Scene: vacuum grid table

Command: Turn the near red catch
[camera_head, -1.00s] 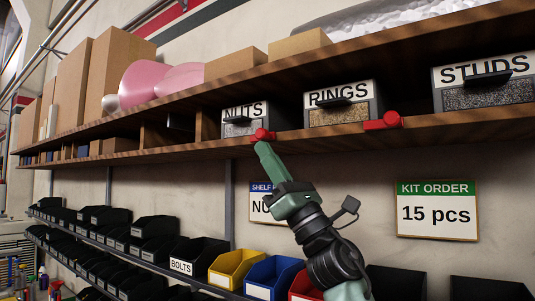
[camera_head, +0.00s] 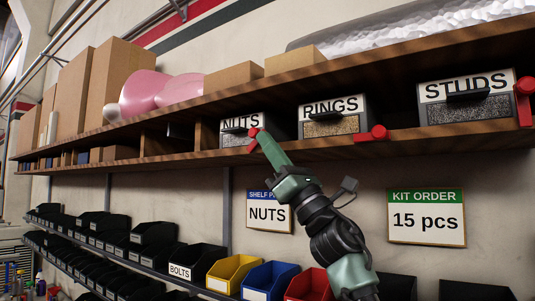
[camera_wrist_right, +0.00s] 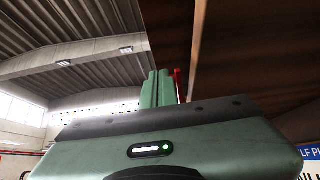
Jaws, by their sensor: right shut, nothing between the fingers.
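A red catch (camera_head: 253,134) sits on the shelf edge at the lower right of the NUTS bin (camera_head: 241,129). It also shows as a red sliver behind the fingers in the right wrist view (camera_wrist_right: 178,80). My green right gripper (camera_head: 264,141) is shut, its tips at this catch and covering part of it; I cannot tell whether they touch. A second red catch (camera_head: 373,133) lies sideways on the shelf edge right of the RINGS bin (camera_head: 330,121). A third red catch (camera_head: 524,98) stands upright beside the STUDS bin (camera_head: 466,100). My left gripper is out of view.
The wooden shelf (camera_head: 420,145) runs above my right arm, with a plank over the bins. Below stand a yellow bin (camera_head: 233,272), a blue bin (camera_head: 270,280) and several black bins. A NUTS sign (camera_head: 268,212) and a KIT ORDER sign (camera_head: 427,217) hang on the wall.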

